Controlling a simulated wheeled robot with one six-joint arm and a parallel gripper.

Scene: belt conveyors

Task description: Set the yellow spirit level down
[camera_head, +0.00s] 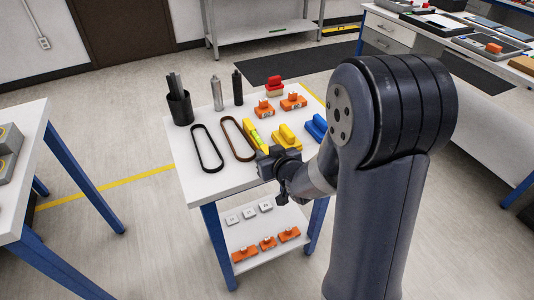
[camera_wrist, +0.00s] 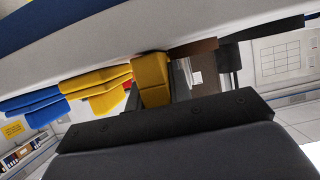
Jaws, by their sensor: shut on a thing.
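The yellow spirit level (camera_head: 255,136), with a greenish patch along it, is over the white tabletop (camera_head: 213,183) near its front edge. It lies between a brown belt loop and a yellow part. My gripper (camera_head: 268,157) is shut on its near end, coming from the front edge of the table. In the wrist view, where the scene looks upside down, the level's yellow end (camera_wrist: 152,78) sits between my dark fingers, right by the pale table surface. I cannot tell whether its underside touches the table. My gripper hides its nearest end in the head view.
Left are a brown loop (camera_head: 238,140), a black loop (camera_head: 206,148) and a black cup (camera_head: 180,107). Right are a yellow part (camera_head: 287,138) and a blue part (camera_head: 315,127). Orange parts (camera_head: 264,108) and bottles (camera_head: 217,93) stand behind. Bare tabletop lies at front left.

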